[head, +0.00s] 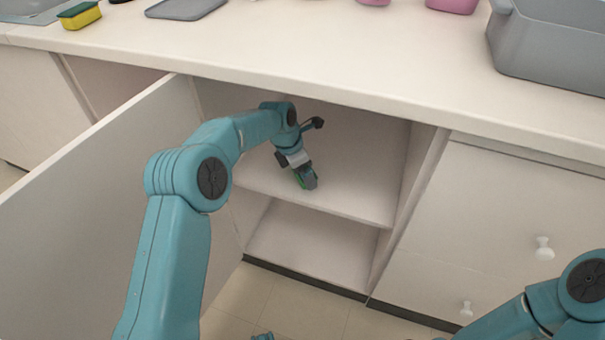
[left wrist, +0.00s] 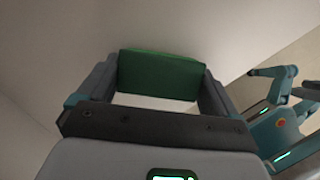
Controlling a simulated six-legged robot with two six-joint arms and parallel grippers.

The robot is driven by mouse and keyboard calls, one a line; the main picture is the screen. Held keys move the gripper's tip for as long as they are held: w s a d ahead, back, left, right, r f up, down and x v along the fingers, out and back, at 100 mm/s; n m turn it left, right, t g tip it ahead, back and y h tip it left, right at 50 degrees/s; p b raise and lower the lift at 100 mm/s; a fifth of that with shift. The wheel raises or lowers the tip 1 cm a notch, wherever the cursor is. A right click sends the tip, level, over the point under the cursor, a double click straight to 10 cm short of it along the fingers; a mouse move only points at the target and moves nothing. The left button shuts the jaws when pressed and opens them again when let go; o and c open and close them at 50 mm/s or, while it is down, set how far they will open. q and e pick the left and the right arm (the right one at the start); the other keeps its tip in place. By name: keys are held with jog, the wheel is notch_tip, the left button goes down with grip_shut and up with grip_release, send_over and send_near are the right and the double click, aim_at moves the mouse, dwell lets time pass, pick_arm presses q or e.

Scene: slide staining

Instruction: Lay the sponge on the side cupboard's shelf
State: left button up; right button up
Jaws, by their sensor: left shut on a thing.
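My left gripper (head: 306,178) reaches into the open side cupboard, shut on a green sponge (head: 299,181). In the left wrist view the sponge (left wrist: 160,76) sits between the two fingers, its green face showing. It is at or just above the cupboard's upper shelf (head: 350,196); I cannot tell whether it touches. The gripper hides part of the sponge in the head view. My right arm shows at the lower right of the head view, but its gripper is out of sight.
The cupboard door (head: 90,200) stands open at the left. A lower compartment (head: 310,245) is empty. On the counter (head: 300,55) are a yellow and green sponge (head: 80,16), a grey tray (head: 186,8), pink items and a grey bin (head: 545,50). Closed cabinet fronts stand right.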

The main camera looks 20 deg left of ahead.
pick_arm(q)
jog(key=shift+f, duration=0.25)
jog(key=o, duration=0.7)
jog(key=shift+o, duration=0.2)
jog(key=shift+r, duration=0.2)
jog(key=p+v, duration=0.2)
jog(key=v, duration=0.3)
jog(key=shift+w, duration=0.1)
jog(key=s+a+p, duration=0.1)
jog(key=s+a, duration=0.7)
jog(key=shift+s+a+p, duration=0.25)
jog(key=shift+a+p, duration=0.15)
jog(key=shift+s+f, duration=0.1)
